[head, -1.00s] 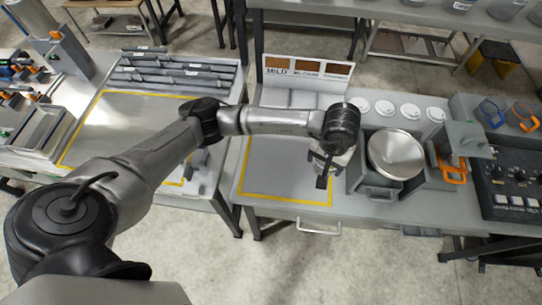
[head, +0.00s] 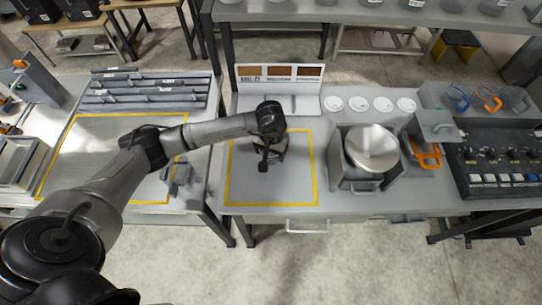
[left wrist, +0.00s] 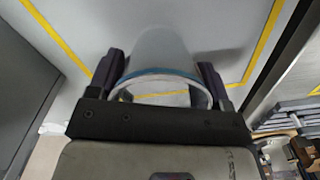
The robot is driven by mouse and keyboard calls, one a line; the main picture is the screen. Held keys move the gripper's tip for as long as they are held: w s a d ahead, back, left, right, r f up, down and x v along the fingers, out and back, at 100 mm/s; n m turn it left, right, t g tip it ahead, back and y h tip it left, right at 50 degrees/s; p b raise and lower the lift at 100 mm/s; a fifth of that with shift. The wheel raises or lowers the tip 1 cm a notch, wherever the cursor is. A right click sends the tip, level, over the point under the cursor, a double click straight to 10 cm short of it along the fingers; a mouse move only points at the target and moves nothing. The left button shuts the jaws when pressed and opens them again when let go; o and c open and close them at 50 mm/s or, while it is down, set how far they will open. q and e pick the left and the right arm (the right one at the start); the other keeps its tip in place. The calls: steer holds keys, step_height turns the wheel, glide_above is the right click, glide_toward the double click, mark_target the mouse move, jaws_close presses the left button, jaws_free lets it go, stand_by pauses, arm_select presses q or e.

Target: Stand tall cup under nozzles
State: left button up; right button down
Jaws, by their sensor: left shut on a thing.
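My left gripper (head: 265,162) is over the yellow-outlined area of the middle table, left of the steel pot. In the left wrist view its two fingers (left wrist: 160,66) are on either side of a pale, see-through cup (left wrist: 160,45) with a blue band at the near rim. The gripper is shut on this cup. In the head view the cup is mostly hidden by the gripper and wrist. I cannot tell whether its base touches the table. No nozzles can be clearly made out. My right gripper is not in view.
A lidded steel pot (head: 372,148) stands right of the outlined area (head: 240,188). Several white lids (head: 358,104) and a sign board (head: 280,77) are behind. An orange-handled device (head: 428,155) and a button panel (head: 497,165) are further right. The outlined area around the gripper looks clear.

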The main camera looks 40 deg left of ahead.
arm_select(q)
steer(key=shift+f, duration=2)
steer(key=shift+f, duration=0.15)
steer(key=o, duration=1)
step_height(320, 180, up, 12)
steer(key=shift+r, duration=0.2)
